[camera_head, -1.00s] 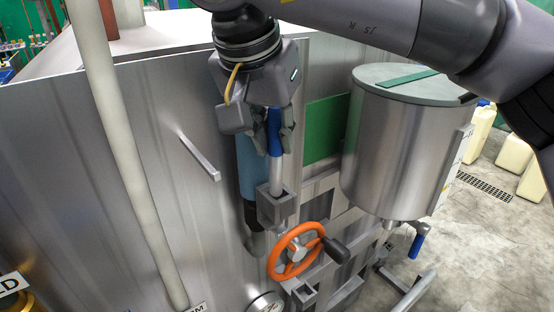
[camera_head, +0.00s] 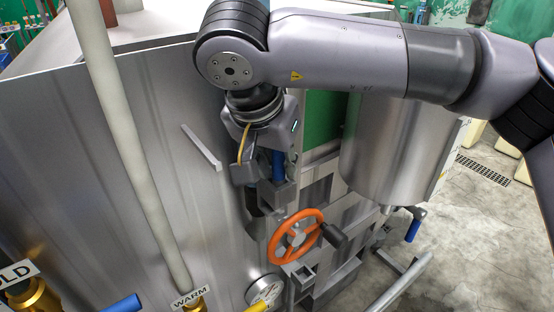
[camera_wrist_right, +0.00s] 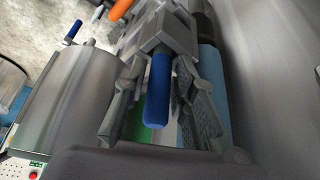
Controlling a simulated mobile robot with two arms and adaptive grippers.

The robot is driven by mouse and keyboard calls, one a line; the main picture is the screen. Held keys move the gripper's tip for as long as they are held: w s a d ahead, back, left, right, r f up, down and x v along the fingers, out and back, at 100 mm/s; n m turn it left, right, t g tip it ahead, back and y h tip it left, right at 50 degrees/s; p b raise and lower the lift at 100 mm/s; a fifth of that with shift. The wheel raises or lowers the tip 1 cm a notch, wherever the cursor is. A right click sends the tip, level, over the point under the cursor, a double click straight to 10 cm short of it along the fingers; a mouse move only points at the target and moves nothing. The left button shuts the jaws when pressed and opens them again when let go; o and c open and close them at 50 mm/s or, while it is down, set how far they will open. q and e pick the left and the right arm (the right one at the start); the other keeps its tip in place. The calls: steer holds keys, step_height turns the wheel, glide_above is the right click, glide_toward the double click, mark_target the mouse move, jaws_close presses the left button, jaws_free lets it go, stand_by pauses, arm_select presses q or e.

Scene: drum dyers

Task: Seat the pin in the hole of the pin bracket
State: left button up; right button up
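The pin shows as a blue handle (camera_head: 278,164) right above the grey pin bracket (camera_head: 276,196) on the machine's side. Its silver shaft is out of sight, and the handle's lower end sits at the bracket's top. In the right wrist view the handle (camera_wrist_right: 157,92) meets the bracket block (camera_wrist_right: 163,32). My right gripper (camera_wrist_right: 158,70) points down at the bracket, with its fingers on both sides of the handle. Gaps show between the fingers and the handle, so it looks open. My left gripper is out of view.
An orange handwheel (camera_head: 296,237) with a dark knob is just below the bracket. A steel drum (camera_head: 392,152) stands to the right, and a bar handle (camera_head: 201,147) sticks out to the left. A pale pipe (camera_head: 128,150) runs down the left side.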

steer(key=shift+s+r, duration=0.1)
steer(key=shift+r, duration=0.05)
steer(key=b+v, duration=0.2)
steer(key=v, duration=1)
